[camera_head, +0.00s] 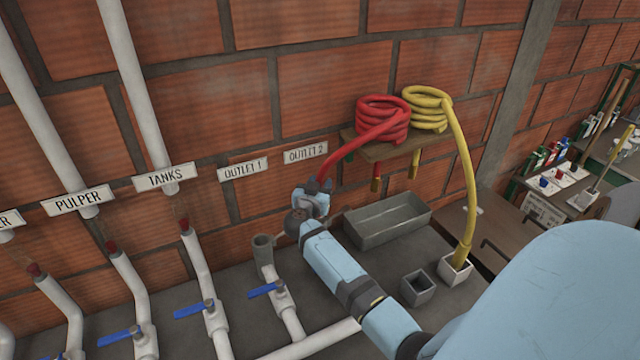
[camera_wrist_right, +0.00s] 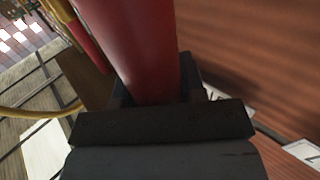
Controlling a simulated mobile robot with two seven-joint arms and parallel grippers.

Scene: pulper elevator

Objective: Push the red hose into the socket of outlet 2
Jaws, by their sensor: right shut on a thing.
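The red hose (camera_head: 382,128) lies coiled on a wooden wall shelf, and its free length runs down and left to my right gripper. My right gripper (camera_head: 318,192) is shut on the hose, in front of the brick wall below the OUTLET 2 label (camera_head: 305,153). In the right wrist view the red hose (camera_wrist_right: 130,45) stands between the dark jaws (camera_wrist_right: 150,100). An open grey pipe socket (camera_head: 263,243) stands left of the gripper, apart from it, below the OUTLET 1 label (camera_head: 243,169). I cannot make out a separate outlet 2 socket; my gripper and arm cover that area. My left gripper is out of view.
A yellow hose (camera_head: 466,170) hangs from the same shelf (camera_head: 377,152) into a pale square box (camera_head: 455,270). A grey trough (camera_head: 385,232) and a small grey box (camera_head: 417,288) sit right of my arm. Several pipes with blue valve handles (camera_head: 195,309) stand at left.

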